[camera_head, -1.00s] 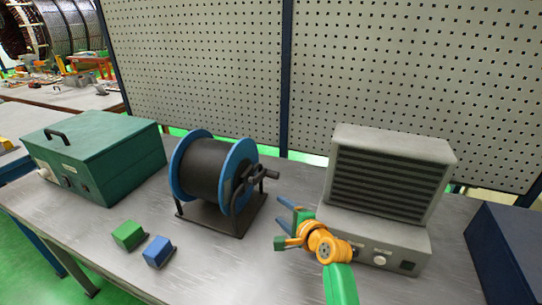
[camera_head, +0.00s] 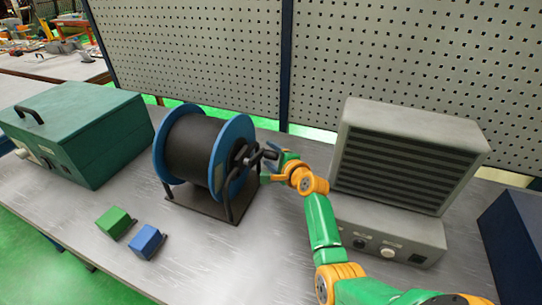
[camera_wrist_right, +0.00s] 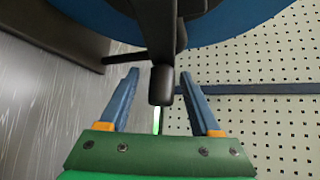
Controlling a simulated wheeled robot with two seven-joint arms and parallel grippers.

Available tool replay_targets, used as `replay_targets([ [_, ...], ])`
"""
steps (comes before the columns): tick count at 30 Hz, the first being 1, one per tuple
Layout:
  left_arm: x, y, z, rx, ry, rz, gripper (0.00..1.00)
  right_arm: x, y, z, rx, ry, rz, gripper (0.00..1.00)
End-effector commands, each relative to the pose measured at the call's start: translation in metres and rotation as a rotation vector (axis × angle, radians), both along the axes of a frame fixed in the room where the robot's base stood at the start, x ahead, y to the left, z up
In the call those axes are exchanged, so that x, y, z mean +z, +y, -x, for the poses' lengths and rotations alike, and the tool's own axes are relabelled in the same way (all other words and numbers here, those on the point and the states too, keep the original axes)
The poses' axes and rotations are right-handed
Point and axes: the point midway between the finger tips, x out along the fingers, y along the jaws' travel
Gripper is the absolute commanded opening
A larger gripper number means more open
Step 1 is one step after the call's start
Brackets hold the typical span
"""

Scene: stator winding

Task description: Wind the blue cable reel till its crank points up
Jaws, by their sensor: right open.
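The blue cable reel (camera_head: 230,150), with blue flanges and a dark drum, stands on a dark base plate on the bench. Its dark crank (camera_head: 250,156) is on the right side, with the handle pointing right toward my gripper. My right gripper (camera_head: 276,163) is at the crank handle, its fingers open. In the right wrist view the crank handle (camera_wrist_right: 161,84) reaches down between the tips of the two blue fingers, with gaps on both sides. My left gripper is not in view.
A grey vented box (camera_head: 400,165) stands close to the right of my right arm. A green case (camera_head: 85,130) is at the left. A green block (camera_head: 114,222) and a blue block (camera_head: 147,241) lie in front of the reel. A perforated panel (camera_head: 200,50) stands behind.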

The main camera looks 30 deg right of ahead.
Motion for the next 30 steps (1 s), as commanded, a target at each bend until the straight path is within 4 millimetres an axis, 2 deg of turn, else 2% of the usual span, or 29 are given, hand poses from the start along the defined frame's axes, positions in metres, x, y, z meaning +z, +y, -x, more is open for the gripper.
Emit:
replay_targets([
  [5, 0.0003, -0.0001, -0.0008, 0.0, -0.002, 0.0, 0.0, 0.0003, -0.0001, -0.0001, 0.0, 0.0, 0.0, 0.64],
  [8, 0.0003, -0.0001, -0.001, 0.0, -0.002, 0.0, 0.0, 0.0002, -0.0001, 0.0, 0.0, 0.0, 0.0, 0.43],
  [12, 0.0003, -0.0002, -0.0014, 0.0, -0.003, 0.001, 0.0, 0.0001, 0.0, 0.0002, 0.0, 0.0, 0.0, 0.05],
  [13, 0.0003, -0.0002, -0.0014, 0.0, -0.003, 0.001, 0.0, 0.0001, 0.0, 0.0002, 0.0, 0.0, 0.0, 0.0],
  [30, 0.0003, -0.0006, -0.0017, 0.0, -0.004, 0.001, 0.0, -0.0001, -0.0003, 0.0002, 0.0, 0.001, 0.001, 0.0],
])
